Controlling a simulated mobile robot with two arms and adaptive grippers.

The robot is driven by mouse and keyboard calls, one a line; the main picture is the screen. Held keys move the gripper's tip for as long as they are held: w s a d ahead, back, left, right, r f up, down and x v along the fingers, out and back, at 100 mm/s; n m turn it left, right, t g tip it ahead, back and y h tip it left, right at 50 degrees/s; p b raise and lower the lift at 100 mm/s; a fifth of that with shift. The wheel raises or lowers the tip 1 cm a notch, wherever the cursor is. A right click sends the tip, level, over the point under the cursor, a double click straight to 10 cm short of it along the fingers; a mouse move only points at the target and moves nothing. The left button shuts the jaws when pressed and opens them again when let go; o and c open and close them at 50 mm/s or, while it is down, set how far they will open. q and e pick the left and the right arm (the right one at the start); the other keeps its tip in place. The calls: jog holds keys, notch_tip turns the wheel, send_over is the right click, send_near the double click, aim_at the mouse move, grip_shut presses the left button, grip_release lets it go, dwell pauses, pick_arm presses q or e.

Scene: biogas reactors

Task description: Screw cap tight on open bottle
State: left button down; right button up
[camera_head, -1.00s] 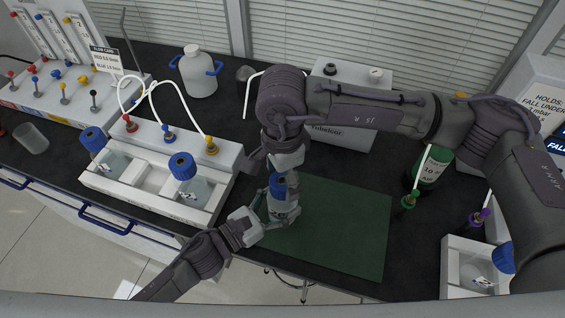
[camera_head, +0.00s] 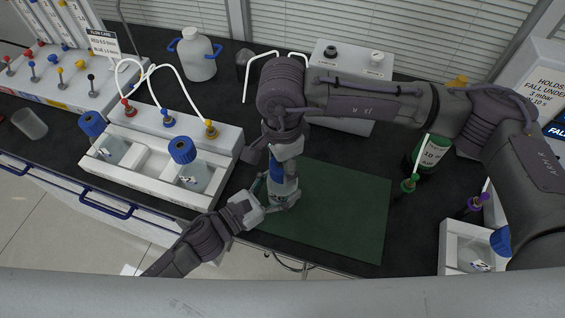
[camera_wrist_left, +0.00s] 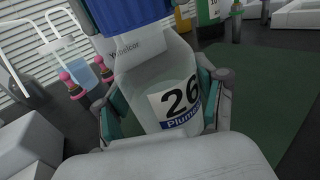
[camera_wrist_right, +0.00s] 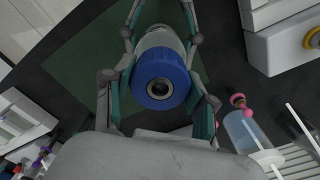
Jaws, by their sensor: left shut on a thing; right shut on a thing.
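A clear bottle (camera_wrist_left: 170,85) labelled "26" stands upright at the left edge of the green mat (camera_head: 335,215). A blue cap (camera_wrist_right: 161,80) with a dark round centre sits on its top; I cannot tell how tight it is. My left gripper (camera_head: 268,199) comes from the lower left and is shut on the bottle's body; its fingers flank the label in the left wrist view (camera_wrist_left: 162,105). My right gripper (camera_head: 279,166) points down from above and is shut around the blue cap, hiding most of it in the head view.
A white rack (camera_head: 150,183) with two blue-capped bottles stands to the left. A white jug (camera_head: 196,58) with blue handles is behind it. A grey-white device (camera_head: 352,62) and a green bottle (camera_head: 432,153) stand behind and right of the mat. The mat's right part is clear.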

jog(key=o, duration=1.4)
notch_tip(320, 180, up, 12)
pick_arm(q)
grip_release()
jog(key=v, duration=1.2)
jog(key=shift+s, duration=0.1)
